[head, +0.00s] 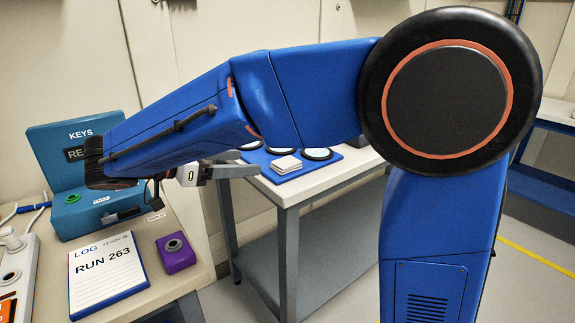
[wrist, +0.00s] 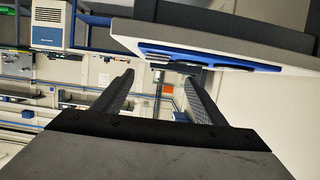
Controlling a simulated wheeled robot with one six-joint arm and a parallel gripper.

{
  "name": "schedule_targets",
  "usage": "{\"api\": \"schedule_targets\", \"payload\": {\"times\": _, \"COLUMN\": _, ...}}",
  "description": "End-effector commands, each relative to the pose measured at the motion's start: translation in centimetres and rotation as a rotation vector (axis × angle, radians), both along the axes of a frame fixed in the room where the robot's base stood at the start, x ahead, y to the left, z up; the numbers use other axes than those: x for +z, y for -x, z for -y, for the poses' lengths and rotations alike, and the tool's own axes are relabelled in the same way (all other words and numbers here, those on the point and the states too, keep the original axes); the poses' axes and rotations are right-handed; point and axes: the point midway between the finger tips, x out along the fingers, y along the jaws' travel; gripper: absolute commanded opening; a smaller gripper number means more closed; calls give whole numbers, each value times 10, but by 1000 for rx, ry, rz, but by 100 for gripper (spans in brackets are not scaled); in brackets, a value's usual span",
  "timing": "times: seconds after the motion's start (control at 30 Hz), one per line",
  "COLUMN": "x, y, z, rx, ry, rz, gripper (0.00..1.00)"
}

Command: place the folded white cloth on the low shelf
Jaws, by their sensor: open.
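The folded white cloth (head: 285,164) lies on a blue mat (head: 308,167) on top of a pale-topped table with grey legs. It is a small layered stack, with white discs beside and behind it. The low shelf (head: 310,262) is the grey lower board of that table and looks bare where it shows. My gripper (head: 252,171) is left of the cloth in the head view, its fingers pointing right. In the wrist view my gripper (wrist: 160,86) has its fingers spread with nothing between them.
A bench at left holds a blue KEYS box (head: 70,160), a log sheet (head: 105,270) and a purple block (head: 175,252). The table (head: 330,176) has its edge close to my gripper. Floor shows at right, with a yellow line (head: 530,252).

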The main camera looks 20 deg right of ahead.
Motion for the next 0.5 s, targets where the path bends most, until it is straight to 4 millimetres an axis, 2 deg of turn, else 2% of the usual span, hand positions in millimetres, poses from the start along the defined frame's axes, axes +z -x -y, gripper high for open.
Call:
{"api": "schedule_targets", "payload": {"times": 0.1, "x": -6, "y": -6, "z": 21, "rx": -3, "ry": -1, "rz": -1, "gripper": 65}}
{"api": "schedule_targets", "payload": {"times": 0.3, "x": -15, "y": -15, "z": 49, "rx": -3, "ry": 0, "rz": -1, "gripper": 65}}
{"api": "schedule_targets", "payload": {"times": 0.5, "x": -20, "y": -19, "z": 62, "rx": -1, "ry": -1, "rz": -1, "gripper": 65}}
